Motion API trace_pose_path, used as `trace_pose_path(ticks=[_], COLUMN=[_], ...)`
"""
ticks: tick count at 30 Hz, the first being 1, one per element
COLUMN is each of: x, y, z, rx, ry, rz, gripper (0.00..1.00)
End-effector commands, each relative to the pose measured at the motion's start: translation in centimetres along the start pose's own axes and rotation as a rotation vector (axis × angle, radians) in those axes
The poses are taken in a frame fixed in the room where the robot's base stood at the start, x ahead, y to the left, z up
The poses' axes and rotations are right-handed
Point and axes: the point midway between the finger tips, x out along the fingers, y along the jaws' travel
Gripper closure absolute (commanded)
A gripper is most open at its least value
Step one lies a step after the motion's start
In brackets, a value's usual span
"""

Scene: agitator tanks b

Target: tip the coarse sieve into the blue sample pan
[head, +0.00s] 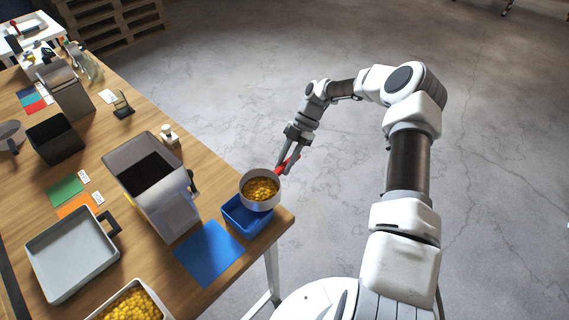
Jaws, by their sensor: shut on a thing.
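The coarse sieve (260,203) is a round light-rimmed vessel with a red handle (288,163), filled with yellow-orange pieces (261,189). My gripper (281,164) is shut on the red handle. The sieve is over the blue sample pan (236,219) at the table's right corner and looks close to upright, with the pieces inside it. It hides the pan's back right part. The visible inside of the pan shows no pieces. Whether the sieve touches the pan's rim cannot be told.
A blue mat (209,252) lies in front of the pan. A large grey hopper-like box (172,217) stands close left of it. A grey tray (72,254) and a container of yellow pieces (133,302) are further left. Open floor lies right of the table.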

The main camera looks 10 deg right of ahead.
Motion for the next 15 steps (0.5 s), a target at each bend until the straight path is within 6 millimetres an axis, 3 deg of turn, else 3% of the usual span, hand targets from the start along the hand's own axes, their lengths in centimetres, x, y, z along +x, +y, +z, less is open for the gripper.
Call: trace_pose_path(ticks=[5, 15], x=[0.1, -1.8], y=[0.0, 0.0], z=[0.1, -1.8], rx=[-0.001, -0.003], ry=[0.005, -0.131], rz=[0.004, 0.001], gripper=[1.00, 1.00])
